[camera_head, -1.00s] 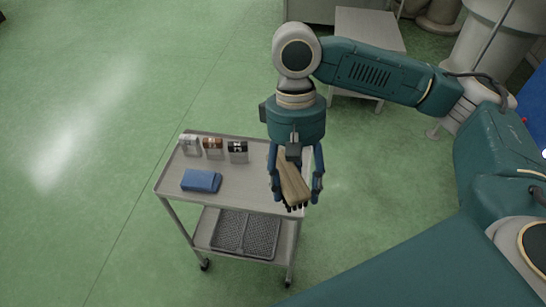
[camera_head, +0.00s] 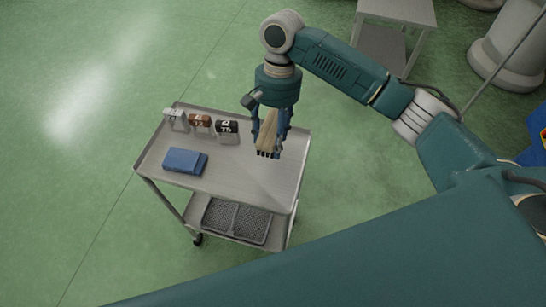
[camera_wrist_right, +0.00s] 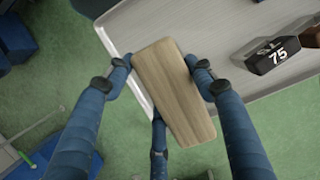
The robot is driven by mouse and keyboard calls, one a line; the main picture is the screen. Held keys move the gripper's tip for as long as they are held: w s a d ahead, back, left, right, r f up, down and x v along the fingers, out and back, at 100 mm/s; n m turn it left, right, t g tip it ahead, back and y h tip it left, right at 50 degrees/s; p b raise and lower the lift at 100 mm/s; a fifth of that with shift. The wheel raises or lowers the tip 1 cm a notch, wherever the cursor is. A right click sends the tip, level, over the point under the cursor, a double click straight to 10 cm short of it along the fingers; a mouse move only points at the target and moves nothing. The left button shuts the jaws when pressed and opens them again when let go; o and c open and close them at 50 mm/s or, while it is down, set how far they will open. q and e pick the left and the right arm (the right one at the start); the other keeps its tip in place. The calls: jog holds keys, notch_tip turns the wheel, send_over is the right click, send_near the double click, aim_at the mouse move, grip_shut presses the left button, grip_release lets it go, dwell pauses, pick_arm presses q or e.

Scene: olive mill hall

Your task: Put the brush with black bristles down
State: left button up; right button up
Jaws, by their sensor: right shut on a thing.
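The brush with black bristles (camera_head: 267,146) has a pale wooden body, and its dark bristles point down in the head view. My right gripper (camera_head: 270,134) is shut on the brush and holds it over the right part of the cart's top shelf (camera_head: 235,185). In the right wrist view, the brush's wooden back (camera_wrist_right: 172,88) sits between the fingers of the right gripper (camera_wrist_right: 168,75), and its bristles are hidden. In that view the cart edge lies behind the brush. The gap between the bristles and the shelf is hard to judge. My left gripper is not in view.
On the cart's top stand a white-grey block (camera_head: 175,120), a brown block (camera_head: 200,121) and a black block (camera_head: 227,127) marked 75. A folded blue cloth (camera_head: 185,160) lies in front of them. The shelf's front right is clear. A dark mesh tray (camera_head: 236,221) sits below.

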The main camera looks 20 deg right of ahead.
send_over(273, 168)
jog(key=f, duration=0.3)
jog(key=w+f, duration=0.1)
jog(key=shift+d+f, duration=0.2)
jog(key=shift+f, duration=0.2)
jog(key=shift+s+f, duration=0.1)
jog(key=shift+f, duration=0.15)
notch_tip(273, 168, down, 4)
jog(key=shift+r, duration=0.25)
jog(key=shift+f, duration=0.4)
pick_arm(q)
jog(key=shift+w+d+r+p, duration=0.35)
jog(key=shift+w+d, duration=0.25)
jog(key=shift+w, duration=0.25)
pick_arm(e)
jog(key=shift+f, duration=0.1)
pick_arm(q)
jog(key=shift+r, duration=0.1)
pick_arm(e)
jog(key=shift+f, duration=0.1)
